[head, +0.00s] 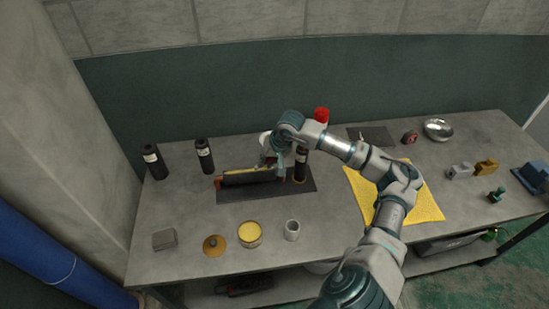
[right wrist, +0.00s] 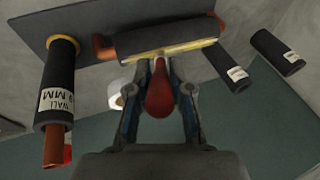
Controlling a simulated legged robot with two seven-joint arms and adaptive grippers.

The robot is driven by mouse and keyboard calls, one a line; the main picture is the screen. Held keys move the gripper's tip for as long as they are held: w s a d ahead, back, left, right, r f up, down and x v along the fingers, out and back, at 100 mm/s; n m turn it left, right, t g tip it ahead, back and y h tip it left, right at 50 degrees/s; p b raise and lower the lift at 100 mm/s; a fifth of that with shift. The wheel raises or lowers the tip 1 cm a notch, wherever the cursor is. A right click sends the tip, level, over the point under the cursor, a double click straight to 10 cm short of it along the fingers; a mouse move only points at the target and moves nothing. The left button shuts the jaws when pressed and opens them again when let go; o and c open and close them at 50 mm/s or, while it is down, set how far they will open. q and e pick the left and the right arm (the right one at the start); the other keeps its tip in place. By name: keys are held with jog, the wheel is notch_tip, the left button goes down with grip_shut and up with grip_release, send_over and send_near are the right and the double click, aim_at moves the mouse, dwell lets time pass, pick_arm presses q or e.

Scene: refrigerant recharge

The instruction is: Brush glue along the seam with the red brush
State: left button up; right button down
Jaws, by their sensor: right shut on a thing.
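A black foam-covered pipe (head: 248,178) with orange-brown ends lies on a dark mat (head: 306,183); it also shows in the right wrist view (right wrist: 165,38). A yellow seam strip (head: 240,170) runs along it, clear in the right wrist view (right wrist: 185,49). My right gripper (right wrist: 160,72) is shut on the red brush (right wrist: 159,95), with its bulbous red handle toward the wrist camera. The brush's far end meets the seam strip in that view; whether it touches is unclear. In the head view, my right gripper (head: 271,157) is over the pipe and the brush is mostly hidden.
Black sleeves (head: 153,161) (head: 204,156) stand left, another (head: 301,165) just right of the pipe. An open yellow-filled tin (head: 250,234), its lid (head: 214,246), a cup (head: 292,230) and a grey block (head: 164,239) are in front. A yellow cloth (head: 425,202) lies right.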

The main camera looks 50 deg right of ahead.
jog(key=shift+w+a, duration=0.2)
jog(key=shift+a, duration=0.15)
jog(key=w+a+p, duration=0.3)
jog(key=w+a, duration=0.3)
jog(key=a, duration=0.2)
jog(key=shift+w+a, duration=0.3)
dwell(0.5)
jog(key=shift+p, duration=0.3)
jog(key=shift+r+p, duration=1.75)
jog(key=shift+r, duration=1.25)
